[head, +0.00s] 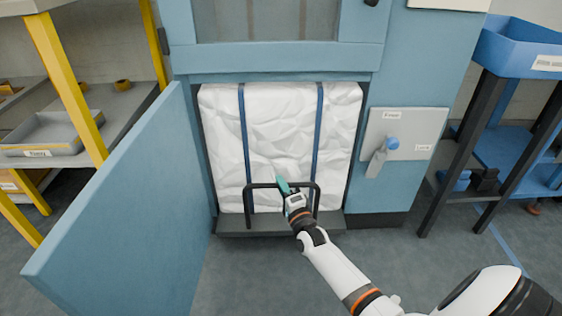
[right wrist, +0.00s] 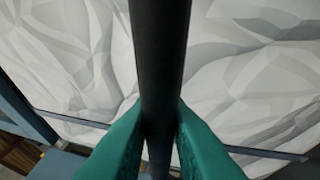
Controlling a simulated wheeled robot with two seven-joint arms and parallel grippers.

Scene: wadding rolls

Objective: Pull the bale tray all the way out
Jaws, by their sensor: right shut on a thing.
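The bale tray (head: 264,226) is a dark grey slab at the foot of the blue press, its front edge showing just past the opening. A white wrapped bale (head: 282,125) with two blue straps stands on it and fills the opening. A black bar handle (head: 264,186) rises from the tray's front. My right gripper (head: 283,186) is at the handle's top bar. In the right wrist view its teal fingers (right wrist: 158,125) are shut on the dark handle bar (right wrist: 160,55), with the white bale behind. My left gripper is not in view.
The press door (head: 120,210) stands open on the left and juts forward. A panel with a lever (head: 378,158) is right of the opening. Shelving with yellow posts (head: 68,75) stands left, a blue-topped rack (head: 515,50) right. The floor in front (head: 250,275) is clear.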

